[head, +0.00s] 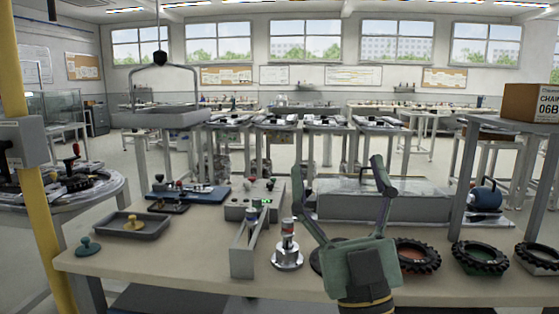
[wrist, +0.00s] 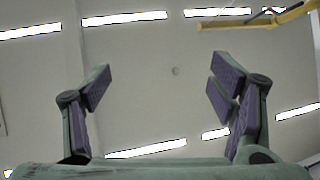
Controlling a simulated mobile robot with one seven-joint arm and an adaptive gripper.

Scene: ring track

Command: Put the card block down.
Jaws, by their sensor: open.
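My gripper (head: 338,168) stands upright above the front of the workbench (head: 180,268), its fingers spread wide and pointing up. In the wrist view the two purple-padded fingers (wrist: 161,76) are apart, with only ceiling between them. My gripper is open and holds nothing. I cannot pick out a card block for certain in either view. My gripper hides part of the bench behind it.
A grey upright stand (head: 243,250) and a silver post on a round base (head: 287,257) are left of my gripper. Black toothed rings (head: 480,258) lie to the right. A grey tray (head: 157,228) sits at left. A cardboard box (head: 528,102) rests on the right shelf.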

